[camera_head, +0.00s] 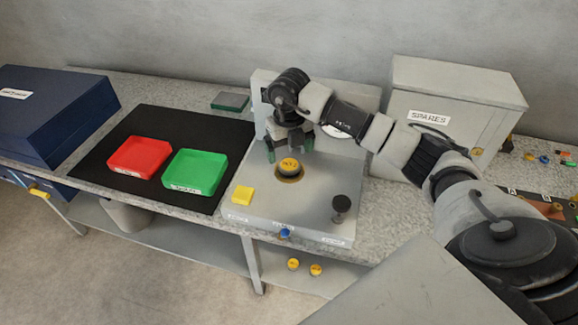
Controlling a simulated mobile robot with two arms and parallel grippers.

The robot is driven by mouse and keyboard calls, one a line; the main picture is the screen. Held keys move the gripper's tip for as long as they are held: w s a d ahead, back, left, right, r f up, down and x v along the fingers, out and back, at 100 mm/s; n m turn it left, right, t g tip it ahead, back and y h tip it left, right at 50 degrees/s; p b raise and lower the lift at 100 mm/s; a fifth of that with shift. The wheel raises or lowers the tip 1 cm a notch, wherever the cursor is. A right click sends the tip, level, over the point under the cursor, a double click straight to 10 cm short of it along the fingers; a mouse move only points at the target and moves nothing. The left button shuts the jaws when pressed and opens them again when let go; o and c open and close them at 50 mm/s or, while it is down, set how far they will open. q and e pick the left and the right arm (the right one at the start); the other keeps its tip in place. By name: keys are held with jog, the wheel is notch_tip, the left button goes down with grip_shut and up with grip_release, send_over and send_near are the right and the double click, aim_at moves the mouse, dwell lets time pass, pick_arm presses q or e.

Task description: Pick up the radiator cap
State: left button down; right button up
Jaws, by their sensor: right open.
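A round yellow cap (289,165), which looks like the radiator cap, sits in a dark gold ring on the top of a grey unit (252,212). It has small dark lettering too small to read. My right gripper (289,150) is just above the cap, pointing down, with its dark green-tipped fingers apart and nothing between them. I cannot tell whether the fingers touch the cap. My left gripper is not in view.
The unit also carries a yellow block (243,195) and a black knob (341,204). A red tray (140,157) and green tray (195,171) lie on a black mat (118,181). A grey SPARES cabinet (440,97) stands behind my right arm. Two yellow caps (316,270) lie below.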

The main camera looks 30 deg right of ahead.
aim_at(290, 165)
notch_tip(290, 165, down, 4)
jog(key=shift+s+d+f+p, duration=0.1)
jog(key=shift+f+p, duration=0.15)
jog(key=shift+p, duration=0.3)
jog(key=shift+f, duration=0.25)
jog(key=shift+c, duration=0.6)
jog(key=c, duration=0.9)
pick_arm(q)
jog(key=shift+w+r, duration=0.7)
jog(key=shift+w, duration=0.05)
pick_arm(e)
jog(key=shift+r, duration=0.1)
